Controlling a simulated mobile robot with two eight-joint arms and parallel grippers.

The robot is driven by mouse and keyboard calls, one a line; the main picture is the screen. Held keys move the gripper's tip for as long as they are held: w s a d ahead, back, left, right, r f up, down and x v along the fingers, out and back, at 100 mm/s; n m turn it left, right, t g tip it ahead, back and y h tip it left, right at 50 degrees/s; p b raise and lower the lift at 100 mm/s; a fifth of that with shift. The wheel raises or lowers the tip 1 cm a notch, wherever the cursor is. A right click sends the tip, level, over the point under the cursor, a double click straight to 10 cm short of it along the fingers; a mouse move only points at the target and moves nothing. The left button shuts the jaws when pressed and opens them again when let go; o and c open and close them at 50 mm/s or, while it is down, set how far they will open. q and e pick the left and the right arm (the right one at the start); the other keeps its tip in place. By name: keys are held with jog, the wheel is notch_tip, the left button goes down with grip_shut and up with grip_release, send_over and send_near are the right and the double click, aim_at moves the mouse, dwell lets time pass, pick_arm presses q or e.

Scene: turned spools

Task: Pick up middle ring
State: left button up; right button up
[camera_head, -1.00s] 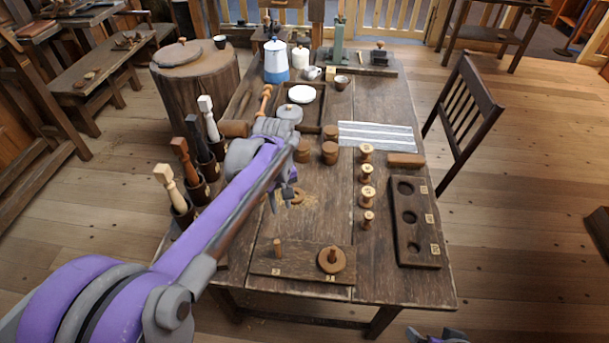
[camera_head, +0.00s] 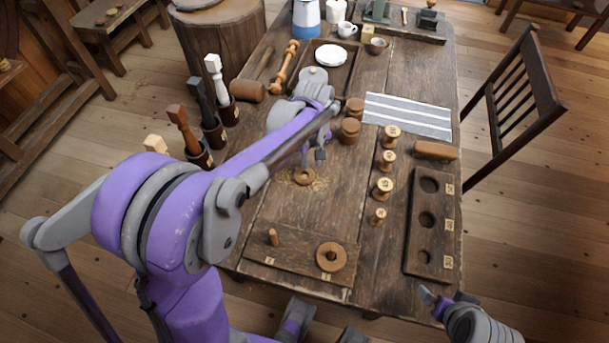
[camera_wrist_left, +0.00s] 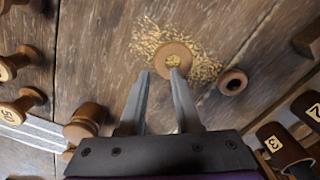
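Another wooden ring (camera_head: 331,257) sits around a peg on the front board (camera_head: 291,262).
Several spools (camera_head: 383,187) stand in a row right of the ring, beside a board with holes (camera_head: 428,222). Holders with turned handles (camera_head: 214,132) stand at the left. A striped cloth (camera_head: 408,115) and wooden pots (camera_head: 349,130) lie farther back. A short peg (camera_head: 272,237) stands on the front board.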

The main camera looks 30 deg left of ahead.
aim_at(311, 173)
pick_arm(q)
notch_tip(311, 173, down, 5)
jog(key=shift+s+r, duration=0.1)
jog(key=shift+r, duration=0.05)
grip_shut()
